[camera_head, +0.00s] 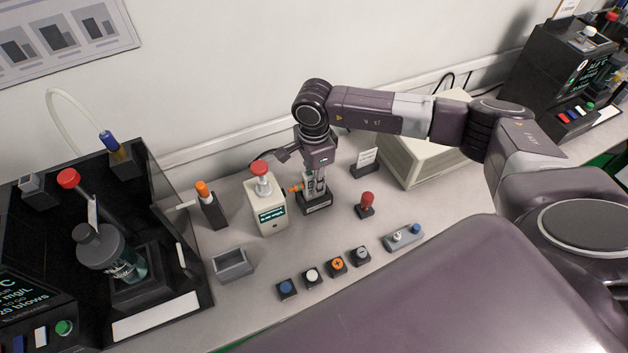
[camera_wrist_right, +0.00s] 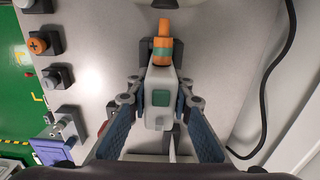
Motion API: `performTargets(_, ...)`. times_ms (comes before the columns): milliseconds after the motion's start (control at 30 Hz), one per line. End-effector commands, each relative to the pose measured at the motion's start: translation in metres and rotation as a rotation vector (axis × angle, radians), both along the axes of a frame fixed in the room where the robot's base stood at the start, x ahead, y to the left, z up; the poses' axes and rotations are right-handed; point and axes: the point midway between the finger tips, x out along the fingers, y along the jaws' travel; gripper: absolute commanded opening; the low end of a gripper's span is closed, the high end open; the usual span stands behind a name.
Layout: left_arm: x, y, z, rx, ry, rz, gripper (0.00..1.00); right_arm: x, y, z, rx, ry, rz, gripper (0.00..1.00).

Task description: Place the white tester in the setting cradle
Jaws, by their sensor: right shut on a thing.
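My right gripper (camera_head: 314,181) points down at the middle of the bench and is shut on the white tester. In the right wrist view the tester (camera_wrist_right: 158,82) is a pale body with a green screen and an orange tip, held between the two fingers. In the head view its orange tip (camera_head: 294,189) points left, and the fingers hide most of its body. A dark base with a white label (camera_head: 317,208), which looks like the setting cradle, is directly below the gripper. I cannot tell whether the tester touches it. My left gripper is not in view.
A cream box with a red knob (camera_head: 268,214) stands close left of the gripper. A red-topped knob (camera_head: 367,202) and several small buttons (camera_head: 337,266) are in front. A grey open tray (camera_head: 232,263) and a dark holder (camera_head: 214,212) are farther left. A small sign (camera_head: 366,161) is behind right.

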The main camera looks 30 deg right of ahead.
Motion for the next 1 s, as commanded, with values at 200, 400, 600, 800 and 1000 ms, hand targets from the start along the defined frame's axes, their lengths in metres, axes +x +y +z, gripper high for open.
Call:
performTargets(200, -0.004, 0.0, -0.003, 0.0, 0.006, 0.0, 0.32, 0.0, 0.0, -0.002, 0.0, 0.0, 0.0, 0.28)
performTargets(400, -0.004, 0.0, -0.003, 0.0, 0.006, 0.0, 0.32, 0.0, 0.0, -0.002, 0.0, 0.0, 0.0, 0.37)
performTargets(600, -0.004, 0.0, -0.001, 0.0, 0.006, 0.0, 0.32, 0.0, 0.0, 0.0, 0.0, 0.0, -0.001, 0.37)
performTargets(800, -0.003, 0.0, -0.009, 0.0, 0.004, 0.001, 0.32, 0.002, 0.0, 0.022, 0.001, -0.005, 0.001, 0.37)
performTargets(1000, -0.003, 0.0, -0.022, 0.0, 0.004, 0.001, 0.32, 0.002, 0.0, 0.067, 0.002, -0.006, 0.001, 0.37)
